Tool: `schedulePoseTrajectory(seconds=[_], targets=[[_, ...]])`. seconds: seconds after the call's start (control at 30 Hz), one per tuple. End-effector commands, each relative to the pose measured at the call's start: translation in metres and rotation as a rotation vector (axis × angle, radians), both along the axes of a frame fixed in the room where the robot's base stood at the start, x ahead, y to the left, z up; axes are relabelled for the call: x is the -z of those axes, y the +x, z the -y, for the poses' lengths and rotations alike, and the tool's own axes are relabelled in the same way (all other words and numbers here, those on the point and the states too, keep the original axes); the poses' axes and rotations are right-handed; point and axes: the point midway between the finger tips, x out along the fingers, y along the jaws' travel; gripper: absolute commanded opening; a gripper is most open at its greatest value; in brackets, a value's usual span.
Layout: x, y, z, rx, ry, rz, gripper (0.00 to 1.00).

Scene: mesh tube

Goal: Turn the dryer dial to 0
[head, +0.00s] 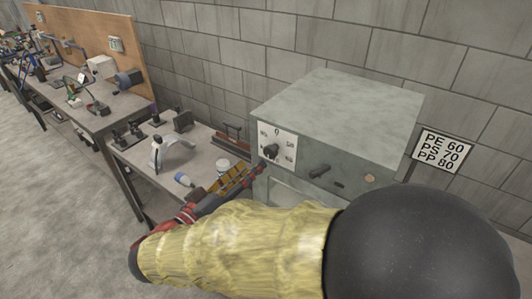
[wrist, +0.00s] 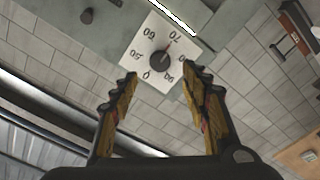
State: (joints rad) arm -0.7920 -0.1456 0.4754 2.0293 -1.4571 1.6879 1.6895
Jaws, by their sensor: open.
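The dryer (head: 340,120) is a grey-green box against the block wall. Its white dial plate (head: 287,139) carries a round dark dial (head: 271,151) on the front face. In the wrist view the dial (wrist: 159,54) sits on the tilted, upside-down plate (wrist: 145,40); its red mark points up and right, toward the 70. The 0 is at the plate's lower part. My gripper (head: 258,171) is right in front of the dial in the head view. In the wrist view my gripper (wrist: 160,82) has its fingers spread, one on each side below the plate, with nothing between them.
A dark handle (head: 319,171) sits right of the dial. A sign (head: 442,149) reads PE 60, PS 70, PP 80. Open floor lies at left.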

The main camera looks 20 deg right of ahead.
Motion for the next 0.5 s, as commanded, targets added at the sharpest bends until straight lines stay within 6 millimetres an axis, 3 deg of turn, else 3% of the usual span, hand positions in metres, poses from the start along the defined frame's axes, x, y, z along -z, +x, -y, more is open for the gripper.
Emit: schedulePoseTrajectory(seconds=[0.5], targets=[[0.001,0.038,0.054,0.003,0.004,0.002,0.46]])
